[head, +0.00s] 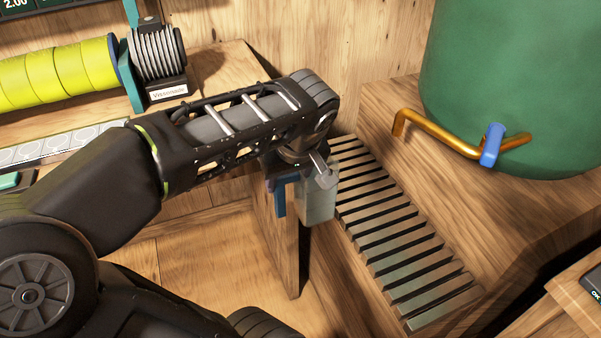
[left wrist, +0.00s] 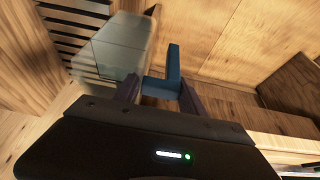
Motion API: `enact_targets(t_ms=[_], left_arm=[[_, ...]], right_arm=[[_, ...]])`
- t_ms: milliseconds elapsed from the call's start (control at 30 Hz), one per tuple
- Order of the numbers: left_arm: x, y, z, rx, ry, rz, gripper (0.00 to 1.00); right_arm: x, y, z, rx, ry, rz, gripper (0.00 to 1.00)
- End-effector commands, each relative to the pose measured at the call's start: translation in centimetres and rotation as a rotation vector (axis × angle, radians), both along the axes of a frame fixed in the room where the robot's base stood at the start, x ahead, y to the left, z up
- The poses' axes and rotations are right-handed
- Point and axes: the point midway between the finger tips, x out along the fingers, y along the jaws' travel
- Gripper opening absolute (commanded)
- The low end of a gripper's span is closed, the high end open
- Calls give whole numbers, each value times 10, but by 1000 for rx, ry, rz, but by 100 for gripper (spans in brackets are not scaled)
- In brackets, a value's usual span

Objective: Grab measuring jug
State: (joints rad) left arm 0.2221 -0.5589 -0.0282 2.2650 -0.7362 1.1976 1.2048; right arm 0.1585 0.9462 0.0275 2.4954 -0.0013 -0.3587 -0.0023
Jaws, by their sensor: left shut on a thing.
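The measuring jug (head: 318,201) is a clear, pale grey-green vessel with a blue handle. In the head view it hangs beneath my left wrist, beside the left edge of the slatted grate. My left gripper (head: 288,184) is shut on its blue handle, and my wrist covers the jug's top. In the left wrist view the jug body (left wrist: 122,45) is at upper left, and the blue handle (left wrist: 173,68) is between the two fingers of the left gripper (left wrist: 159,90). My right gripper is not in view.
A slatted grate (head: 405,246) lies in the wooden counter. A green tank (head: 525,80) with a brass tap (head: 440,132) and blue lever (head: 491,146) stands at the right. An upright wooden panel (head: 283,240) is close to the jug. Yellow spools (head: 55,75) stand at upper left.

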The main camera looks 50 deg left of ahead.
Motion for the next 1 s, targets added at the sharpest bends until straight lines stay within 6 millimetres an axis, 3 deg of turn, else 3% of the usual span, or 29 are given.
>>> enact_targets(t_ms=[400,1000], left_arm=[[-16,5,1,1,-4,0,0],[-17,5,1,2,-3,-1,0]], right_arm=[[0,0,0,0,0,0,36],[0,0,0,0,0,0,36]])
